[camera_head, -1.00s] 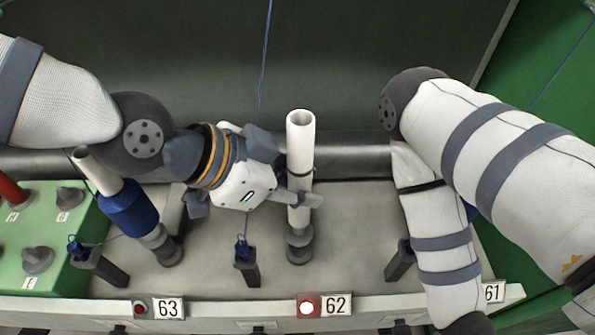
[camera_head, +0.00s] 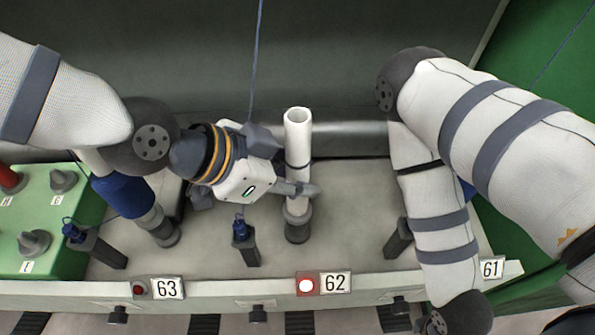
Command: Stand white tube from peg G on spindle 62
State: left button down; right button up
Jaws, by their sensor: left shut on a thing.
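A white tube (camera_head: 298,135) with a dark band stands upright above spindle 62 (camera_head: 297,228), behind the "62" sign (camera_head: 336,283). My left gripper (camera_head: 299,189) is shut around the tube's lower part, its fingers coming from the left. The tube's lower end meets the dark spindle base just below the fingers; whether it is fully down I cannot tell. My right arm comes in from the right and bends down; its gripper is out of view.
Spindle 63 (camera_head: 165,233) at left carries a tilted-looking tube wound in blue (camera_head: 122,195). Dark posts stand between spindles, one (camera_head: 245,250) close left of spindle 62. A white lamp (camera_head: 306,286) glows beside the 62 sign. A red piece (camera_head: 10,180) stands on the peg box.

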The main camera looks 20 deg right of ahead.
pick_arm(q)
jog(key=shift+f, duration=0.3)
jog(key=c, duration=1.2)
grip_release()
jog(key=v, duration=1.2)
